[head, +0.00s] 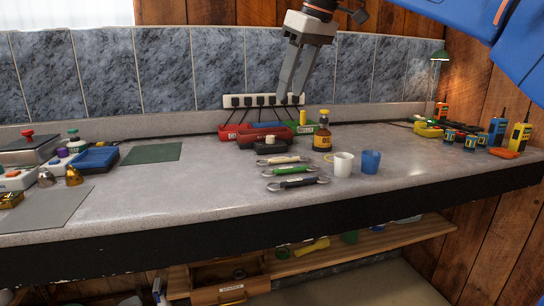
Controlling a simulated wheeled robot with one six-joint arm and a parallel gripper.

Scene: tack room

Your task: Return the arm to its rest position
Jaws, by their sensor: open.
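My gripper (290,96) hangs above the back of the counter, in the upper middle of the head view. Its two grey fingers point down and slightly left, with nothing seen between them. The fingers overlap the power strip on the wall behind in the picture. My blue arm (470,20) comes in from the top right corner. The link between the arm and the gripper is partly out of the frame.
Below the gripper stand red and green trays (250,131), a brown bottle (322,132), a white mug (343,164) and a blue mug (371,161). Several strap-like tools (290,171) lie in front. Radios (497,131) stand at right.

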